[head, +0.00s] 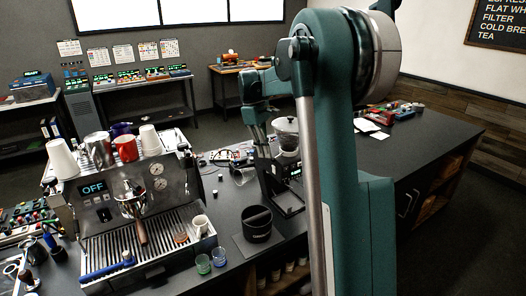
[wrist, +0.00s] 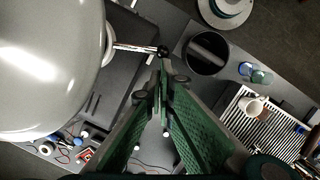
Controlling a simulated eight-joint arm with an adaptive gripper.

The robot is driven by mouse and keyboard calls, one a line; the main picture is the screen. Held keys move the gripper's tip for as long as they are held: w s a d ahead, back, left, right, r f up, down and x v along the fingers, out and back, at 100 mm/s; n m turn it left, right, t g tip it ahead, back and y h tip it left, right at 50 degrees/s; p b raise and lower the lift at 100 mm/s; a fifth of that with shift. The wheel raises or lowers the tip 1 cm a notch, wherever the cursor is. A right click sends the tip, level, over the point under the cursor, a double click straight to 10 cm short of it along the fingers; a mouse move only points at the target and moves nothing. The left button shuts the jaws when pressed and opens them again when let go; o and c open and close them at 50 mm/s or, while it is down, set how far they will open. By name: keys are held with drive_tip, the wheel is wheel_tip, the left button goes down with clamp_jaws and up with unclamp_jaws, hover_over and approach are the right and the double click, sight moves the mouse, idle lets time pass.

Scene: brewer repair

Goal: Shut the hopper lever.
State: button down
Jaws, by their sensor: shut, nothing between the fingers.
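The hopper lever is a thin chrome rod (wrist: 136,47) with a black knob at its end. In the wrist view it sticks out to the right from a pale collar beside the large grey-white hopper (wrist: 45,65). The hopper also shows in the head view (head: 286,135) on top of the dark grinder. My gripper (wrist: 161,72) is shut and empty. Its fingertips appear just below the knob in the wrist view; I cannot tell whether they touch it. In the head view my gripper is small beside the hopper, and the lever cannot be made out.
The black knock box (head: 257,222) stands in front of the grinder. The espresso machine (head: 128,195) is to the left, with cups on top and a cup (head: 200,225) on its drip tray. Two small glasses (head: 211,260) stand near the counter's front edge. Counter right of the grinder is partly hidden by my arm.

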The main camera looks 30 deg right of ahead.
drive_tip(key=shift+s, duration=0.2)
idle(0.4)
drive_tip(key=shift+w, duration=0.1)
drive_tip(key=w+a+r, duration=0.2)
drive_tip(key=w+r, duration=0.3)
drive_tip(key=r, duration=0.5)
drive_tip(key=shift+w+a+r, duration=0.2)
drive_tip(key=shift+a+r, duration=0.05)
drive_tip(key=shift+a, duration=0.15)
drive_tip(key=shift+a, duration=0.1)
idle(0.5)
